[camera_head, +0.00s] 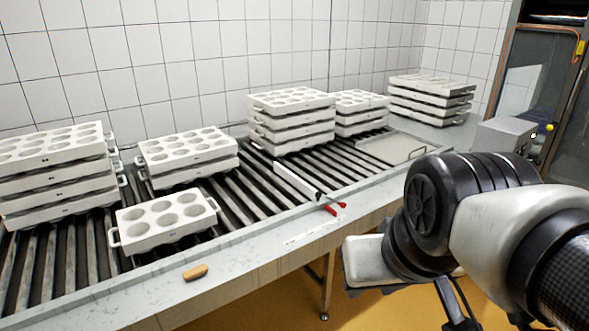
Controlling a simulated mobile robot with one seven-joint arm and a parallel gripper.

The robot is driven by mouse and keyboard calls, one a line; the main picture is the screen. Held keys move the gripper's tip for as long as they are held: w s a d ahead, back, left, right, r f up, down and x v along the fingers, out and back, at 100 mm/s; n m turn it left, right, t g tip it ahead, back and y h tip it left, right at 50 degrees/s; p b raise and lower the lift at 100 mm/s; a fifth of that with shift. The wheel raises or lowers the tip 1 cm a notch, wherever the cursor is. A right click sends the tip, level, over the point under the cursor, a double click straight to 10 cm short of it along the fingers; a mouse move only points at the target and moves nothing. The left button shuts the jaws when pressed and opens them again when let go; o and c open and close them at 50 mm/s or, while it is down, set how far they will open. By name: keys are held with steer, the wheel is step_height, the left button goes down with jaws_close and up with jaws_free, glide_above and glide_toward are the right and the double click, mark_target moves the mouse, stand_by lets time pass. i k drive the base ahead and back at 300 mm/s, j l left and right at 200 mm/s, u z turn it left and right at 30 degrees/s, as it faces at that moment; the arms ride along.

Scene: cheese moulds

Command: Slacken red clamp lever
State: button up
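The red clamp lever (339,205) is small in the head view, at the front edge of the roller conveyor. It sits at the near end of a white guide bar (296,182) that lies slantwise over the rollers. A second red part and a dark piece show just beside it; whether the lever is tight or slack is too small to tell. My arm fills the lower right, to the right of the lever and apart from it. My gripper's fingers cannot be made out, hidden behind or below the arm links.
Stacks of white cheese moulds (290,120) stand along the roller conveyor (262,200). A single mould (165,222) lies nearer the front left. A tan wooden-looking piece (195,272) lies on the grey front ledge (245,255). The ledge near the lever is mostly clear. A grey box (505,134) stands at right.

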mark_target(344, 205)
steer(key=i+l+u, duration=0.1)
steer(key=i, duration=0.35)
steer(key=i+l, duration=0.25)
steer(key=i, duration=0.15)
steer(key=i+l+u, duration=0.15)
steer(key=i, duration=0.3)
steer(key=i+l+u, duration=0.1)
steer(key=i+l, duration=0.2)
steer(key=i, duration=0.1)
